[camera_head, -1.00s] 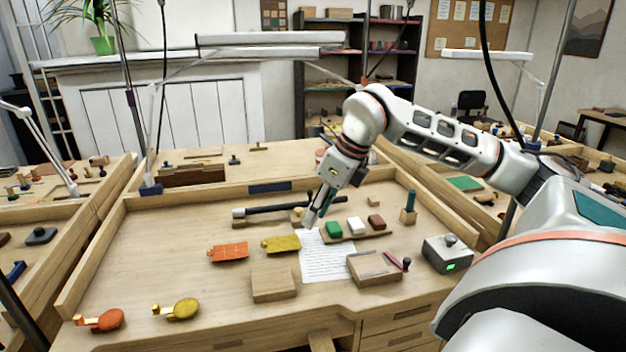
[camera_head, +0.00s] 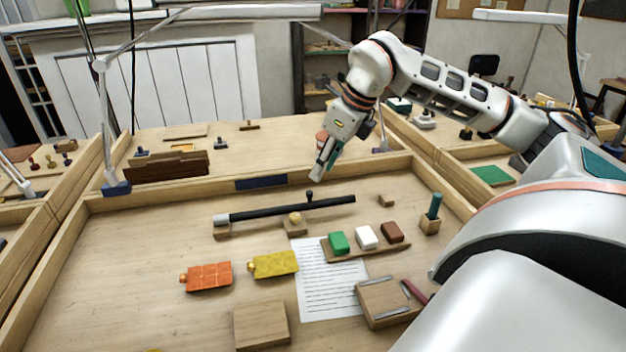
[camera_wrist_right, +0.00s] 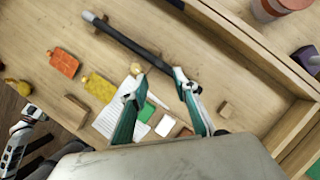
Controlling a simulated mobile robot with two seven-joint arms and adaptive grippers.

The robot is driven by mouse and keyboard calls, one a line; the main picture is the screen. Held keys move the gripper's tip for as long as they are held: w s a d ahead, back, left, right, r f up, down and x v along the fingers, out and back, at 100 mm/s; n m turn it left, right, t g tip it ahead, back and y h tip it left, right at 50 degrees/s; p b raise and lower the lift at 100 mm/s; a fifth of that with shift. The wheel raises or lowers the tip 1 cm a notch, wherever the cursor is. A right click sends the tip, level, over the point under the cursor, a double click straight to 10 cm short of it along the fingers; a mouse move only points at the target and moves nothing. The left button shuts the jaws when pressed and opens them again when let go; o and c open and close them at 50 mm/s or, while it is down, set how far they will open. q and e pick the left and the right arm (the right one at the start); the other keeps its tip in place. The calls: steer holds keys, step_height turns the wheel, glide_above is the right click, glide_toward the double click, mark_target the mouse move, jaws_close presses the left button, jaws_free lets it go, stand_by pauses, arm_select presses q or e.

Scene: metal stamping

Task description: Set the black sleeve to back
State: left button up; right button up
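A long black rod or sleeve (camera_head: 270,210) with a white left end lies across wooden supports near the back of the bench. A small black knob (camera_head: 309,196) stands on it right of the middle. In the right wrist view the black rod (camera_wrist_right: 130,43) runs diagonally, its lower end close to the fingers. My right gripper (camera_head: 318,174) is above and behind the rod, near the back rim. In the wrist view it (camera_wrist_right: 160,95) is open, with nothing between its fingers.
A wooden ball (camera_head: 295,217) on a block sits just in front of the rod. A board with green (camera_head: 339,242), white and brown blocks is to the right. Orange (camera_head: 208,276) and yellow (camera_head: 274,264) pieces lie in front. The bench's left side is clear.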

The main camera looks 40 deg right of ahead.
mark_target(311, 192)
steer(key=shift+x, duration=3.85)
jaws_close()
